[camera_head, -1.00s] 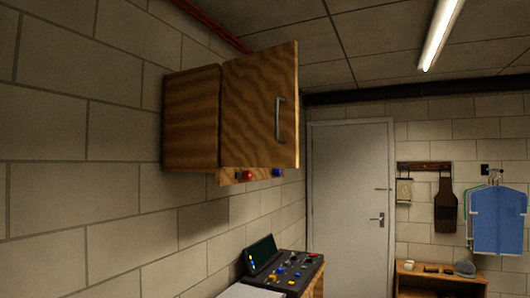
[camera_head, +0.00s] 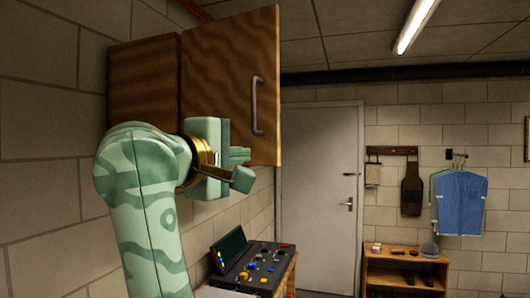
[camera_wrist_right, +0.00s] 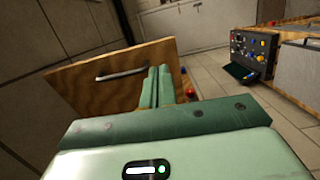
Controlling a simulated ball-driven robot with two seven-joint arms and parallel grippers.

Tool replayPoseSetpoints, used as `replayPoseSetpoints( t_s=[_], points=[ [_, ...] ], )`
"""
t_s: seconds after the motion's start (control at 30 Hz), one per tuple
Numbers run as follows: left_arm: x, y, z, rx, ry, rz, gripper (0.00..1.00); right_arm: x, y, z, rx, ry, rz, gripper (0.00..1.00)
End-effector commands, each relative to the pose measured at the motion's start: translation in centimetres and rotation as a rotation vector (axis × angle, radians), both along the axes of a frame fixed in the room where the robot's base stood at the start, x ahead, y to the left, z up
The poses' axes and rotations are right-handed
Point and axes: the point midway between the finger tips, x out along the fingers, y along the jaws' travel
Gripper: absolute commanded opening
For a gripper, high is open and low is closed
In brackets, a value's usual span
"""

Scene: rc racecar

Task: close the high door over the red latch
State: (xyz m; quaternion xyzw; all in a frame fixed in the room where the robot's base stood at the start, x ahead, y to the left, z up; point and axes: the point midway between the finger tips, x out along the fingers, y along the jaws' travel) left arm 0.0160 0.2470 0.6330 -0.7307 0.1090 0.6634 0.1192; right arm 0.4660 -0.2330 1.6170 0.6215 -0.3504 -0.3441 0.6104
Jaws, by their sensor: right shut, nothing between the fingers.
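A wooden wall cabinet (camera_head: 142,85) hangs high on the block wall. Its door (camera_head: 225,65) stands open, swung out from the wall, with a metal bar handle (camera_head: 256,106). The door and handle (camera_wrist_right: 122,74) also show in the right wrist view. My right gripper (camera_head: 242,170) is shut and empty, in front of the door's lower part in the head view; whether it touches the door I cannot tell. Its fingers (camera_wrist_right: 156,88) also show in the right wrist view, with a small red piece (camera_wrist_right: 190,92), perhaps the red latch, just right of them. In the head view my arm and gripper hide the cabinet's underside. My left gripper is out of view.
A dark control panel (camera_head: 262,268) with colored knobs stands below the cabinet. A grey door (camera_head: 320,190) is in the far wall. A wooden shelf (camera_head: 404,262) and a hanging blue garment (camera_head: 461,202) are at the right. The space right of the cabinet is open.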

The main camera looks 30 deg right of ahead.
Motion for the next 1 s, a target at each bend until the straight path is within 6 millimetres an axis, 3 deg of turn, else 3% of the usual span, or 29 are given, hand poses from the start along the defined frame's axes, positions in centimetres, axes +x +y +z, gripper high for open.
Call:
replayPoseSetpoints(
  t_s=[0.17, 0.4, 0.53, 0.7, 1.0],
  points=[
    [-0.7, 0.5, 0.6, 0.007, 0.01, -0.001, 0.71, 1.9, -3.0, 0.0, -0.002, 0.007, -0.002, 0.0],
    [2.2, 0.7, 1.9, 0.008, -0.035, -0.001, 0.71, 4.5, -7.5, 0.2, -0.005, 0.007, -0.006, 0.0],
    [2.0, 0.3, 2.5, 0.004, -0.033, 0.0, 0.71, 5.6, -9.2, 0.2, -0.007, 0.008, -0.005, 0.0],
    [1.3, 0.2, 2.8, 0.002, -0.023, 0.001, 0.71, 6.4, -10.4, 0.1, -0.007, 0.008, -0.004, 0.0],
    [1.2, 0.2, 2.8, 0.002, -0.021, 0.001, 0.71, 6.6, -10.7, -0.1, -0.005, 0.007, -0.002, 0.0]
  ],
)
